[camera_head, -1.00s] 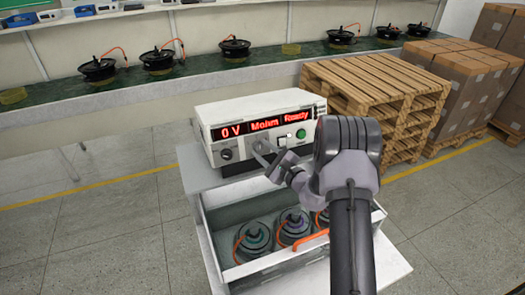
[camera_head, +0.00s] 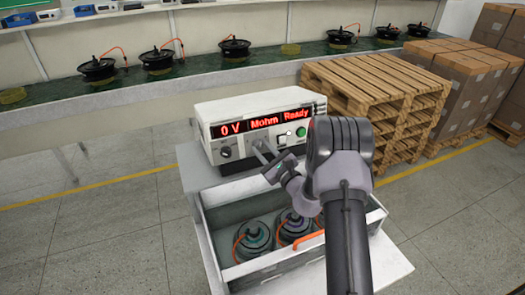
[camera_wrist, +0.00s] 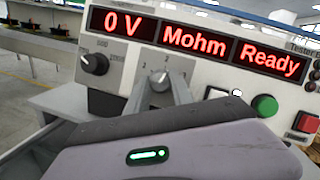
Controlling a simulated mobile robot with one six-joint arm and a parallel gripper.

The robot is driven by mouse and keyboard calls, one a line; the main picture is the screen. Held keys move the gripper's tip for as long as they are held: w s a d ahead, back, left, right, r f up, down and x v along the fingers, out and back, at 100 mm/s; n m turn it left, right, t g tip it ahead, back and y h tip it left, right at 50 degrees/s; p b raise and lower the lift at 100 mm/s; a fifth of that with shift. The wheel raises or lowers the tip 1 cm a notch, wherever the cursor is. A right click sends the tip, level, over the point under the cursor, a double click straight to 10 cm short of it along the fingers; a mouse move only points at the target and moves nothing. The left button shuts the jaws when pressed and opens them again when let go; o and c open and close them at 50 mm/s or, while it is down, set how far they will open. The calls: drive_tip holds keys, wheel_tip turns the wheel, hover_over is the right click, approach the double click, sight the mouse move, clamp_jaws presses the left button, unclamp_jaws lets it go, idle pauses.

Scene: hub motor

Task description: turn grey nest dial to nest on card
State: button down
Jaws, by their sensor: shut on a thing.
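The tester (camera_head: 262,122) is a white box with red displays reading "0 V", "Mohm" and "Ready". Its grey nest dial (camera_wrist: 159,80) sits mid-panel in the wrist view, with small numbers around it; I read a 2 above it. My gripper (camera_wrist: 160,92) is shut on this dial, one finger on each side. In the head view my gripper (camera_head: 261,150) reaches the panel and mostly hides the dial. The dial's exact pointing is hard to tell. No card with a nest number is clearly visible.
A black dial (camera_wrist: 95,63) is left of the grey one; a green button (camera_wrist: 264,106) and a red switch (camera_wrist: 306,122) are to the right. Below, an open drawer (camera_head: 210,243) holds motors with orange cables. Pallets (camera_head: 375,95) stand behind right.

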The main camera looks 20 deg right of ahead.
drive_tip(key=m+h, duration=0.1)
drive_tip(key=m, duration=0.2)
drive_tip(key=m+h, duration=0.1)
drive_tip(key=m, duration=0.1)
drive_tip(key=shift+a+m+t+p, duration=0.15)
drive_tip(key=shift+m+t+p, duration=0.2)
drive_tip(key=shift+m+t, duration=0.05)
drive_tip(key=shift+r+m+h+p, duration=0.1)
drive_tip(key=shift+m+h+p, duration=1)
drive_tip(key=shift+m, duration=1.4)
drive_tip(key=c, duration=1.3)
unclamp_jaws()
drive_tip(key=shift+o, duration=0.9)
drive_tip(key=shift+w, duration=0.15)
